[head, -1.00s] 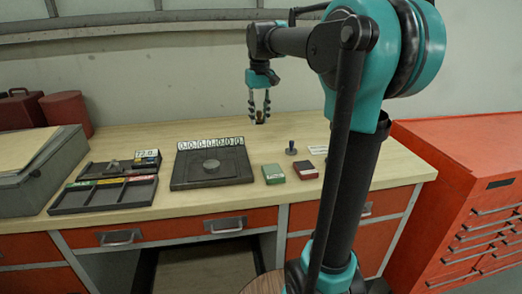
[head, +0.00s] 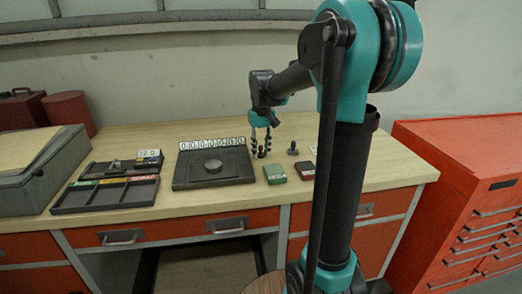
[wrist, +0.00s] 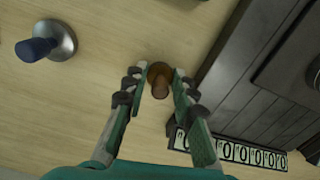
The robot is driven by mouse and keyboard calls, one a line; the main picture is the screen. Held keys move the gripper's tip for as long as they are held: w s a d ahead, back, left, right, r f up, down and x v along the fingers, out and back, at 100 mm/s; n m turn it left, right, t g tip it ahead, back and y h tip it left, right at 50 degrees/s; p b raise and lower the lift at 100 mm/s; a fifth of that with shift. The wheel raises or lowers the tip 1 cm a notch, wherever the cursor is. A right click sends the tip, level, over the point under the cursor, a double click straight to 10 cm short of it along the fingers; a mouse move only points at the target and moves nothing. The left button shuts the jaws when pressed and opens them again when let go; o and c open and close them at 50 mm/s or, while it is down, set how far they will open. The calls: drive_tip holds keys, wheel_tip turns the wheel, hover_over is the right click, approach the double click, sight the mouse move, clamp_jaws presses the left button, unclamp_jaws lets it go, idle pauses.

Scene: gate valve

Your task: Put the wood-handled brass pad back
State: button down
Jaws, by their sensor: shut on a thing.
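My gripper (head: 262,149) is shut on the wood-handled brass pad (head: 262,154), between the black plate and the blue-handled stamp. In the wrist view the pad's brown wooden handle (wrist: 160,82) sits between the two fingertips (wrist: 158,88), pointing toward the camera. The brass part is mostly hidden below the handle. I cannot tell whether the pad touches the bench. The blue-handled stamp (head: 293,148) with a round metal base stands apart to the right; it also shows upper left in the wrist view (wrist: 48,42).
The black plate (head: 213,178) with a numbered strip lies left of my gripper. A green box (head: 274,174) and a dark red box (head: 306,171) lie nearer the front edge. A compartmented black tray (head: 105,195) is at the left. Bare bench lies behind my gripper.

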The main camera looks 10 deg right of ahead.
drive_tip(key=c, duration=1.5)
unclamp_jaws()
drive_tip(key=shift+f, duration=0.1)
wheel_tip(320, 180, up, 12)
